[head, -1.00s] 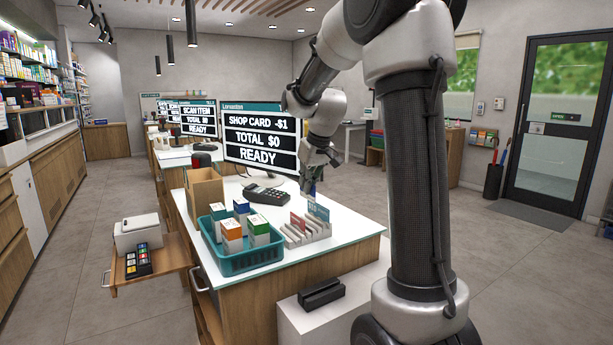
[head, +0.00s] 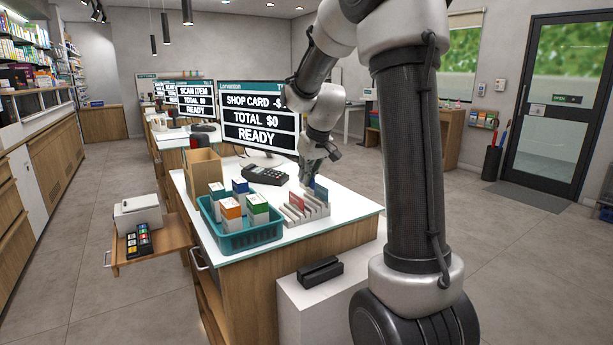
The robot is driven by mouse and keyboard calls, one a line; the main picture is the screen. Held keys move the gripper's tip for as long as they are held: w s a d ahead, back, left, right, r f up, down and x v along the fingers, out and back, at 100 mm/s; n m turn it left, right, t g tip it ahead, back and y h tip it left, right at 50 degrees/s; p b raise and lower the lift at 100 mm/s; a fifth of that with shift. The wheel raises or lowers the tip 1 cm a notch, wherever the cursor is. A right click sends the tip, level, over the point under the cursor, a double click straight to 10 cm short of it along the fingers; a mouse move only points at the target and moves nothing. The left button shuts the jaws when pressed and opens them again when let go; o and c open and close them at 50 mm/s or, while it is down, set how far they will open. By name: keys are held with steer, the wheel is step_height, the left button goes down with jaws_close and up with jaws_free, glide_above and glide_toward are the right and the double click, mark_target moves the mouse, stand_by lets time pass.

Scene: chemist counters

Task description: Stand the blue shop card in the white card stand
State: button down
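The white card stand (head: 316,214) is a slotted rack on the front right part of the counter top. A red card (head: 296,203) stands upright in it toward the left. A blue card (head: 321,192) shows upright at its back right, close below my gripper. My gripper (head: 308,181) points down just behind and above the stand. Its fingers are small and dark here, so I cannot tell if they are open or shut, or whether they touch the blue card. The lower edge of the blue card is hard to make out.
A teal basket (head: 240,239) with several small boxes is left of the stand. A card terminal (head: 265,175), an open brown box (head: 203,172) and a screen (head: 258,117) stand behind. A black card reader (head: 320,270) sits on a lower white block in front.

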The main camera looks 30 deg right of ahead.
steer(key=shift+f, duration=0.2)
steer(key=shift+f, duration=1.25)
steer(key=shift+f, duration=0.9)
steer(key=c, duration=1.6)
jaws_free()
steer(key=shift+o, duration=0.2)
steer(key=shift+r, duration=0.1)
steer(key=v, duration=1.2)
step_height(320, 180, up, 8)
glide_above(307, 189)
steer(key=s, duration=0.4)
steer(key=shift+s+d, duration=0.1)
